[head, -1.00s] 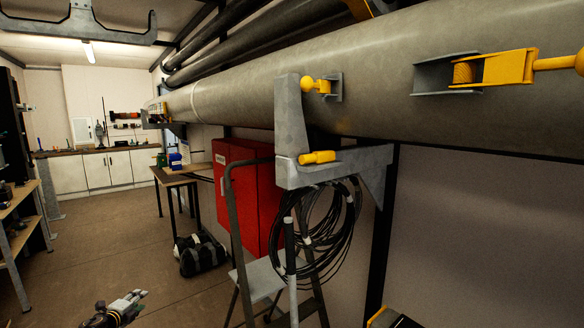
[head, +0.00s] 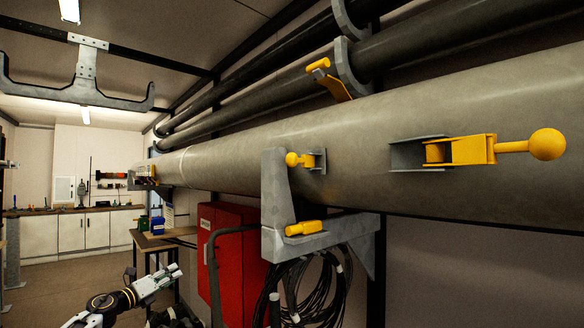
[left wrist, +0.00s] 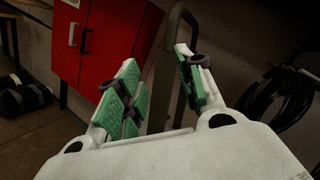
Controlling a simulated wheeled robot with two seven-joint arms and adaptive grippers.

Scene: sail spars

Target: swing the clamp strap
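A thick grey spar (head: 300,150) lies along the wall on a grey bracket (head: 275,195). A yellow piece with a rod and ball end (head: 547,144) sits in a grey fitting (head: 418,154) on the spar, at the right of the head view. The bracket bears a yellow ball knob (head: 293,159) and a yellow cylinder (head: 304,228). I cannot tell which yellow part is the clamp strap. My left gripper (head: 172,272) is low and left of the bracket, apart from it. In the left wrist view its green-padded fingers (left wrist: 157,58) are spread with nothing between them. My right gripper is out of view.
A red cabinet (head: 228,258) stands below the spar, with a dark ladder rail (left wrist: 168,70) before it. Black cable coils (head: 318,285) hang under the bracket. Dark spars (head: 240,100) run above. A workbench (head: 160,240) stands behind; open floor lies left.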

